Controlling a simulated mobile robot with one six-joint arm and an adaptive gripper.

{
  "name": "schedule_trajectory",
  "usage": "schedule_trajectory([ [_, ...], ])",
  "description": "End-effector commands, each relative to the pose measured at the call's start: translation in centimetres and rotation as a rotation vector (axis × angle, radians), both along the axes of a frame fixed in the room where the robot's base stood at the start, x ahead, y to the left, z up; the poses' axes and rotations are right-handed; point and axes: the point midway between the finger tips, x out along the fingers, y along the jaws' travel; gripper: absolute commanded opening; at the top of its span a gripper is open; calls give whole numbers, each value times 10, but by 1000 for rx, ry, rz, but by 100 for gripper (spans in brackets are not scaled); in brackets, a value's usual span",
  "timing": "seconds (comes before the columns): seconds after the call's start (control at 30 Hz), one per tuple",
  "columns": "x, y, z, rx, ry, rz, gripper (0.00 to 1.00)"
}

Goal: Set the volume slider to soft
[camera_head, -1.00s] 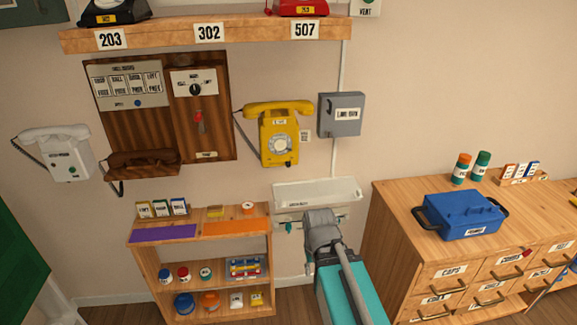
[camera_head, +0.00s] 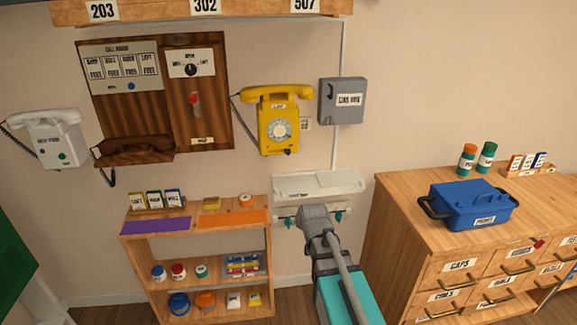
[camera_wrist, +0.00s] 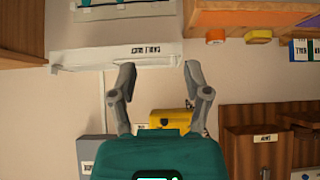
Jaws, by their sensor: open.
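No slider with a readable volume label can be made out. On the dark wooden wall board (camera_head: 219,130), a white panel with a black dial (camera_head: 191,70) sits above a small red knob (camera_head: 194,99); I cannot tell whether the knob slides. A yellow dial phone (camera_head: 278,120) hangs to its right and a white phone (camera_head: 50,138) to its left. In the wrist view, which looks upside down, my gripper (camera_wrist: 158,66) is open and empty, its two grey fingers apart. The yellow phone (camera_wrist: 170,121) is partly hidden behind it. In the head view my arm hides the fingers.
A white wall shelf (camera_head: 318,184) is just behind my arm. A low wooden shelf unit (camera_head: 138,258) stands left. A drawer cabinet (camera_head: 405,220) with a blue toolbox (camera_head: 470,205) stands right. A grey wall box (camera_head: 342,101) hangs beside the yellow phone.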

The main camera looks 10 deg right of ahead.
Motion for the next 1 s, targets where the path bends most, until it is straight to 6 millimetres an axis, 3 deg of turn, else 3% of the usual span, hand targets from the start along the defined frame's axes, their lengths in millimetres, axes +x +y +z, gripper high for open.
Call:
schedule_trajectory([
  [0.03,16,0,-9,1,-61,0,62],
  [0.2,55,1,-5,2,-273,0,62],
  [0.5,108,1,13,2,-647,-3,62],
  [0.73,130,1,29,3,-931,-7,62],
  [1.0,136,0,47,2,-1160,-12,62],
])
